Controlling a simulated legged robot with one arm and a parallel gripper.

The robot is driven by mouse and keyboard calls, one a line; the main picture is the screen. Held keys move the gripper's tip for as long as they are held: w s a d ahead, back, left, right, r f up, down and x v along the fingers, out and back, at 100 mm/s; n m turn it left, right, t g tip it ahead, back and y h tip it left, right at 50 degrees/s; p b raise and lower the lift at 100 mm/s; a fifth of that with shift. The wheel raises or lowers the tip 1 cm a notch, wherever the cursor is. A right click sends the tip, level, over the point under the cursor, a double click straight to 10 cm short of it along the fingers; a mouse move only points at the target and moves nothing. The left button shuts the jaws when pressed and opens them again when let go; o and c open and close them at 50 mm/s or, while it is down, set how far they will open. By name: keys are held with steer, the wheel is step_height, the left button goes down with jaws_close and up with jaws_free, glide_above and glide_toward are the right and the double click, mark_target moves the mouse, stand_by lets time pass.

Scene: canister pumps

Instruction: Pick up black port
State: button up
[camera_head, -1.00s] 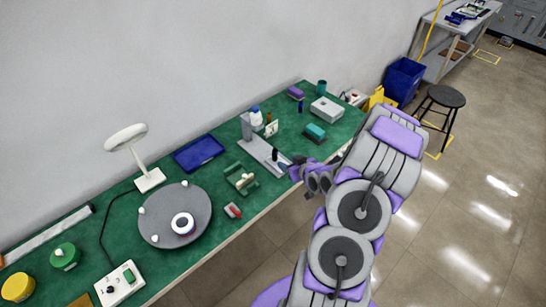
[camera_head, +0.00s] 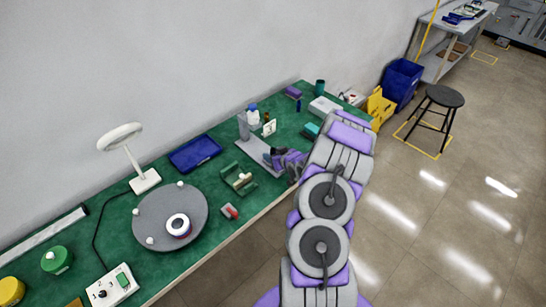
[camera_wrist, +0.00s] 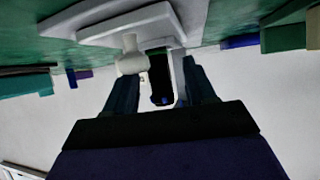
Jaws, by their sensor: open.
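The black port (camera_wrist: 161,88) shows in the wrist view as a dark upright piece with a little blue on it, between my two fingers. My gripper (camera_wrist: 162,72) is open, with one finger on each side of the port; I cannot tell whether they touch it. In the head view my gripper (camera_head: 271,156) is over the base of the grey stand (camera_head: 244,130) and hides the port. A whitish rounded part (camera_wrist: 130,62) is close to the left finger in the wrist view.
The green table (camera_head: 218,182) also holds a green cradle (camera_head: 238,179), a red-and-grey item (camera_head: 229,211), a blue tray (camera_head: 195,153), a round grey turntable (camera_head: 150,210) and a lamp (camera_head: 145,181). Small bottles (camera_head: 253,114) stand behind the grey stand. A stool (camera_head: 443,97) is on the floor.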

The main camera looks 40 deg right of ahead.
steer(key=shift+w+f, duration=0.2)
steer(key=shift+w, duration=0.25)
jaws_close()
